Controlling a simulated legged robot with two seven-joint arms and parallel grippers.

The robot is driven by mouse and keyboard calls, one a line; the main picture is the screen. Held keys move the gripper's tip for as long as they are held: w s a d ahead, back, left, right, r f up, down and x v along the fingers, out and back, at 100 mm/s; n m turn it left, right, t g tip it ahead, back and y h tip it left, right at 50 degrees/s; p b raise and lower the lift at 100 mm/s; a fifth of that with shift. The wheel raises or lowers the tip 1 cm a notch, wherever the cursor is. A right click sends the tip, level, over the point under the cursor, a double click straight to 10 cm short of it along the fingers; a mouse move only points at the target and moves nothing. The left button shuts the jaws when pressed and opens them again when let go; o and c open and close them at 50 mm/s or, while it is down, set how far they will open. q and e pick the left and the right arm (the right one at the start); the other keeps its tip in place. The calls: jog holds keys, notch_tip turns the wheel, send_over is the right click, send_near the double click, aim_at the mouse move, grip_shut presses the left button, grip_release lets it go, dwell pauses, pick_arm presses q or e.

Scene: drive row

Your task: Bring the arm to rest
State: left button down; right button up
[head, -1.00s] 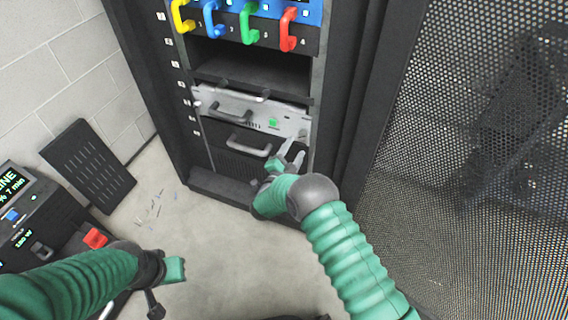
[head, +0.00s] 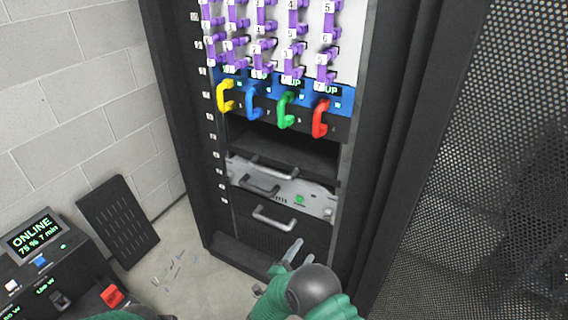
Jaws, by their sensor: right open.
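My right gripper (head: 291,254) is at the bottom centre, low in front of the rack. Its grey fingers are open, with nothing seen between them. They look close to the dark lowest panel of the rack, but I cannot tell the exact gap. My right arm's green sleeve and dark joint come in from the bottom edge. Of my left arm only a bit of green sleeve shows at the bottom left; its gripper is out of the picture.
The rack (head: 180,110) holds purple-handled modules, four coloured-handled drives, an empty dark slot and a silver unit (head: 318,200) with a green light. A console (head: 40,265) reading ONLINE stands at left. A slotted panel (head: 118,222) leans on the wall. A mesh door (head: 480,200) is at right.

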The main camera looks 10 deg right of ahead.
notch_tip(320, 180, up, 7)
jog(key=w+a+n+g+y, duration=0.2)
jog(key=n+y, duration=0.6)
jog(key=y, duration=0.1)
jog(key=s+d+n+g, duration=0.3)
jog(key=s+d, duration=0.1)
jog(key=s, duration=0.6)
jog(key=s+d+r+n+g, duration=0.1)
jog(key=s+d+n+g, duration=0.25)
jog(key=s, duration=0.65)
jog(key=s+d+n+g, duration=0.2)
jog(key=s+d+g, duration=0.15)
jog(key=s, duration=0.65)
notch_tip(320, 180, up, 28)
jog(key=w+p, duration=0.1)
jog(key=p, duration=2.6)
jog(key=shift+a+f+y+p, duration=0.2)
jog(key=shift+a+y+p, duration=0.15)
jog(key=shift+y+p, duration=0.05)
